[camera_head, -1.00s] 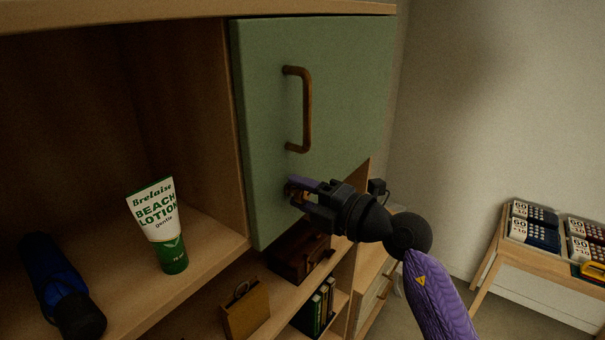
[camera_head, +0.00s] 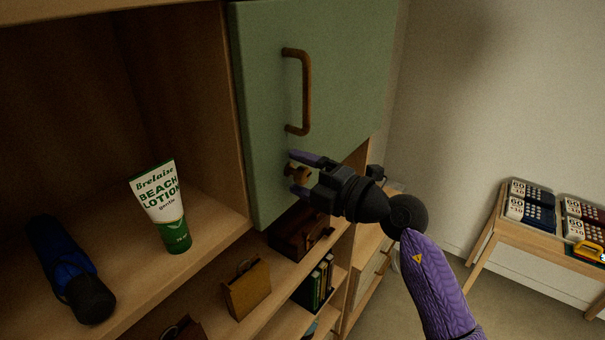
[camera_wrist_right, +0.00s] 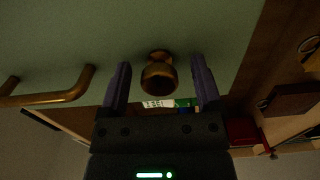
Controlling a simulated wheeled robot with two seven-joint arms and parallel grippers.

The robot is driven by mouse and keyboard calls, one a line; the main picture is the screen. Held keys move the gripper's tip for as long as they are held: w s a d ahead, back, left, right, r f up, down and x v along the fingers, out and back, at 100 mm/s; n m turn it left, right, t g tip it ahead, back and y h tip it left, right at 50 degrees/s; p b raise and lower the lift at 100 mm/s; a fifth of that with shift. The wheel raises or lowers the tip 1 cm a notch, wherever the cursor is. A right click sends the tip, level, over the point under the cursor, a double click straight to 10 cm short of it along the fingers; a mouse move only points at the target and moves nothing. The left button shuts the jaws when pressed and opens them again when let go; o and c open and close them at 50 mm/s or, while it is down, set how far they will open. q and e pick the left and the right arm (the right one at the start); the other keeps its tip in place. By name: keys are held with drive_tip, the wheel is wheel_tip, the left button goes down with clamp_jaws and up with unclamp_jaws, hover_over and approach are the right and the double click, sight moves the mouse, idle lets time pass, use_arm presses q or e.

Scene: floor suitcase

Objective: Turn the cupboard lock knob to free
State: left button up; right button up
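The green cupboard door (camera_head: 345,95) is shut, with a brown bar handle (camera_head: 306,92) on it. The small brass lock knob (camera_head: 293,173) sits below the handle, near the door's lower left edge. My right gripper (camera_head: 297,174) is open, one finger above the knob and one below it. In the right wrist view the knob (camera_wrist_right: 158,76) stands between the two spread fingers (camera_wrist_right: 160,85), with a gap on each side. The left gripper is in neither view.
A lotion tube (camera_head: 162,207) and a dark blue object (camera_head: 70,268) are on the open shelf at left. Bags (camera_head: 247,288) and books (camera_head: 319,283) fill the lower shelves. A low table (camera_head: 490,228) with boxes stands at right; floor lies between.

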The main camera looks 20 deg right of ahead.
drive_tip(key=b+v, duration=0.3)
drive_tip(key=v, duration=0.7)
drive_tip(key=shift+f, duration=0.1)
